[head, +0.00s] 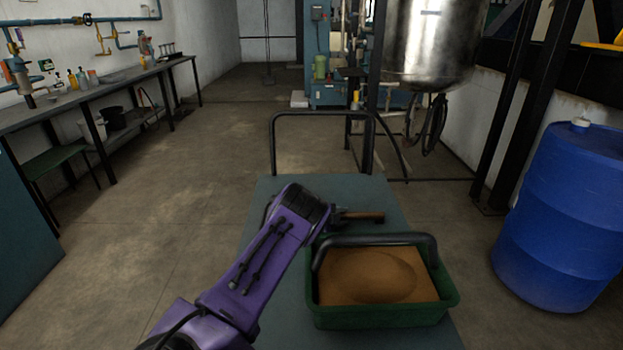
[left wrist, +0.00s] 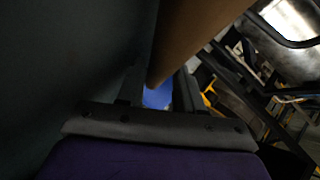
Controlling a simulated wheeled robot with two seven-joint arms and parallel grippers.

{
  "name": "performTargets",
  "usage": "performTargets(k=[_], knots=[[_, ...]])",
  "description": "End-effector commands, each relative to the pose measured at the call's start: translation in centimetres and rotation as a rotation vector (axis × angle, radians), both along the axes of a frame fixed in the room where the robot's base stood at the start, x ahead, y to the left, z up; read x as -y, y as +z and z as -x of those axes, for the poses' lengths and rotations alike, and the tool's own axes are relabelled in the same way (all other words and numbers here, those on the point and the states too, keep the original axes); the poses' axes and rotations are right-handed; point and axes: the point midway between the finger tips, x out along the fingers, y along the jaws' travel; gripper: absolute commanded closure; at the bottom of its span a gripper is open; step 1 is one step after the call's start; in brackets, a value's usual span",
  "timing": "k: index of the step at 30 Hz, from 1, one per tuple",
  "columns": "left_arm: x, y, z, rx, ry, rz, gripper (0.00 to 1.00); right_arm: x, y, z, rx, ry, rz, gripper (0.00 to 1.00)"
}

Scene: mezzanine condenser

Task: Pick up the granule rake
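A tool with a brown wooden handle (head: 366,216), which I take to be the granule rake, lies on the cart top just behind the green tray; its head is hidden or too dark to make out. My left gripper (head: 342,214) is low over the cart at the handle's left part. In the left wrist view the brown handle (left wrist: 195,35) runs close in front of the fingers, its lower end near the gap between them. The left gripper (left wrist: 158,92) looks open, with blue showing through the gap. My right gripper is not in view.
The green tray (head: 385,316) of brown granules (head: 375,275), with a dark bar across its back, stands on the blue-grey cart (head: 280,325). A cart rail (head: 320,113) rises behind. A blue barrel (head: 562,215) stands right; a bench (head: 100,92) is left. The floor between is clear.

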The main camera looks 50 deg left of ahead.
Motion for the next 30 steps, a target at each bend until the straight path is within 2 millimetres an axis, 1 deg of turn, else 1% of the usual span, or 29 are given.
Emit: performTargets(k=[1,2,3,11,14,17,20,22,27,28,30], knots=[[0.0,0.0,0.0,0.000,0.000,0.000,0.77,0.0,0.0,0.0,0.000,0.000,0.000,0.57],[0.0,0.0,0.0,0.000,0.000,0.000,0.87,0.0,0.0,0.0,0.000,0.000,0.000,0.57],[0.0,0.0,0.0,0.000,0.000,0.000,1.00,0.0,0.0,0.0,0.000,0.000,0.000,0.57],[0.1,0.1,0.0,0.000,-0.001,-0.001,1.00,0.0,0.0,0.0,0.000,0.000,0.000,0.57],[0.1,0.5,0.0,0.001,-0.002,0.000,1.00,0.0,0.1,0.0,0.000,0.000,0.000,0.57],[0.1,1.7,-0.1,0.002,-0.003,-0.001,1.00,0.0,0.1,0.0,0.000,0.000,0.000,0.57],[0.2,3.9,0.0,0.004,-0.002,-0.001,1.00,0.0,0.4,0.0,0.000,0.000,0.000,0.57],[1.4,5.6,0.9,0.003,-0.001,0.002,1.00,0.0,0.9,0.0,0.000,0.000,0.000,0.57],[4.2,9.9,3.2,0.004,-0.002,-0.003,1.00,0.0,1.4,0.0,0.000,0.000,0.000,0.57],[4.9,9.9,3.8,0.002,-0.001,0.001,1.00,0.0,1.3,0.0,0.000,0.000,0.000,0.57],[6.4,10.6,4.9,0.001,-0.001,-0.001,1.00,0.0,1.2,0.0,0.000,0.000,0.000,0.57]])
